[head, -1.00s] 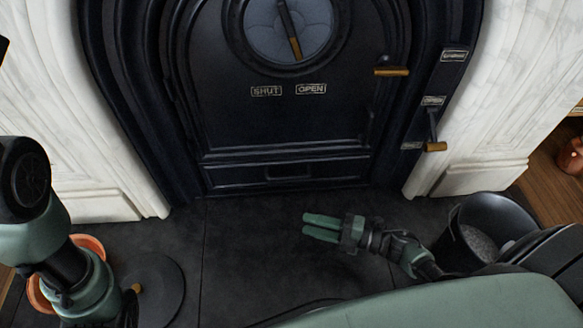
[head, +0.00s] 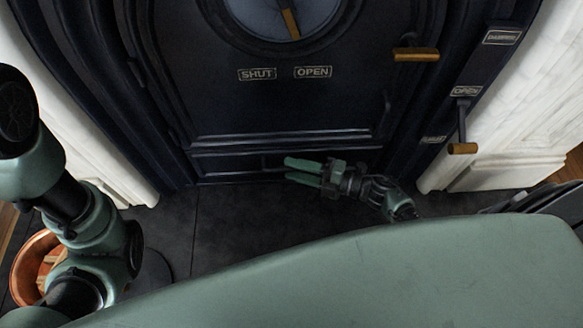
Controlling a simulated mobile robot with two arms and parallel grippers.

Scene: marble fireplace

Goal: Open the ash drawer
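The ash drawer (head: 225,165) is the low dark panel at the foot of the black fireplace front, below the door. It looks closed, flush with the front. Its recessed handle is partly hidden behind my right gripper. My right gripper (head: 289,171) is in front of the drawer, its two green fingers pointing left with a gap between them. It is open, with nothing seen between the fingers. I cannot tell whether it touches the drawer. My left arm shows at the left edge, but its gripper is out of view.
Above is the fireplace door (head: 285,105) with SHUT and OPEN labels and a brass-ended handle (head: 416,54). A brass-tipped damper lever (head: 462,148) is at the right. White marble (head: 500,165) flanks the front. A copper pot (head: 28,268) stands lower left. Dark hearth floor (head: 240,225) is clear.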

